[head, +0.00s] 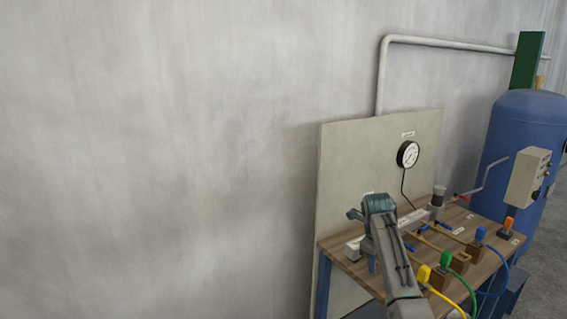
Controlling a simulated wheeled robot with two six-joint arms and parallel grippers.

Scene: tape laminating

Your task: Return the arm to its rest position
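My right arm comes in from the bottom edge and reaches over the left part of a wooden workbench (345,258). My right gripper (374,208), teal and grey, is at the arm's far end, in front of the upright panel (345,160). Its fingers are small and partly hidden by the wrist, so I cannot tell whether it is open or shut. No held object can be made out. My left gripper is not in view.
A pressure gauge (408,154) hangs on the panel. On the bench stand a grey cylinder (438,203) and yellow (424,273), green (446,258) and blue (481,233) plugs with cables. A blue tank (510,130) and control box (527,178) stand right. The left side shows bare wall.

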